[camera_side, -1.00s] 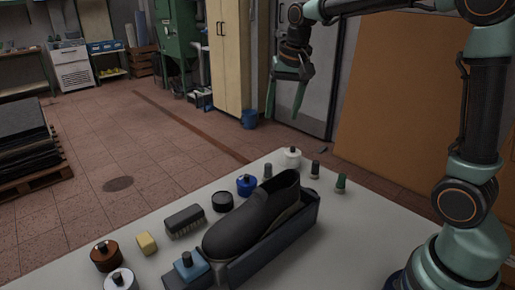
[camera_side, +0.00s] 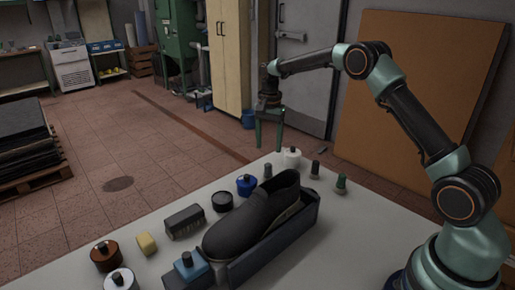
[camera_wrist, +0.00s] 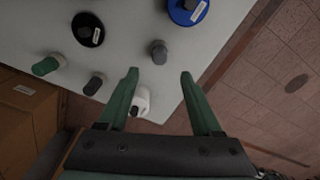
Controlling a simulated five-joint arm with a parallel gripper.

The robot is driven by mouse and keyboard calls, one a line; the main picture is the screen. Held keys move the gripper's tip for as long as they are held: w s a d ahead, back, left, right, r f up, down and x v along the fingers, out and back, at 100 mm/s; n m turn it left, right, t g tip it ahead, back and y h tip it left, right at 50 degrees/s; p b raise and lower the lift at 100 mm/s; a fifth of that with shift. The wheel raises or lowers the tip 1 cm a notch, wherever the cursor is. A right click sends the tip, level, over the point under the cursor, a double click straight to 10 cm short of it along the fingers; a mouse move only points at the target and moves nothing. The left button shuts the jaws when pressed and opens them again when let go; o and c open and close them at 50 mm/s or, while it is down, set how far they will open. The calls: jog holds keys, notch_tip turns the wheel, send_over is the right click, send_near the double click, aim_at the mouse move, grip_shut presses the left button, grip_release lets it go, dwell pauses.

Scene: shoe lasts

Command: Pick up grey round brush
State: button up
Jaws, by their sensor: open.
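Two small grey round pieces stand upright near the table's far end, and I cannot tell for sure which is the grey round brush. One grey piece (camera_side: 267,171) stands between the blue jar and the white bottle; it also shows in the wrist view (camera_wrist: 158,51), just beyond the gap between my fingertips. The other, darker grey piece (camera_side: 315,169) is right of the white bottle; it shows at left in the wrist view (camera_wrist: 94,85). My gripper (camera_side: 270,147) is open and empty, pointing down above the table's far end. Its green fingers also show in the wrist view (camera_wrist: 159,74).
A white bottle (camera_side: 292,158), blue jar (camera_side: 246,186) and green round piece (camera_side: 341,184) stand nearby. A black jar (camera_wrist: 88,30) shows in the wrist view. A dark shoe (camera_side: 252,218) lies in a tray. The table's edge (camera_wrist: 222,58) is close to my fingers.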

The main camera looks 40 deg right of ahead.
aim_at(268, 164)
notch_tip(268, 164, down, 8)
jog(key=shift+s+f, duration=0.1)
jog(key=shift+f, duration=0.05)
dwell(0.4)
jog(key=shift+c, duration=0.3)
grip_shut()
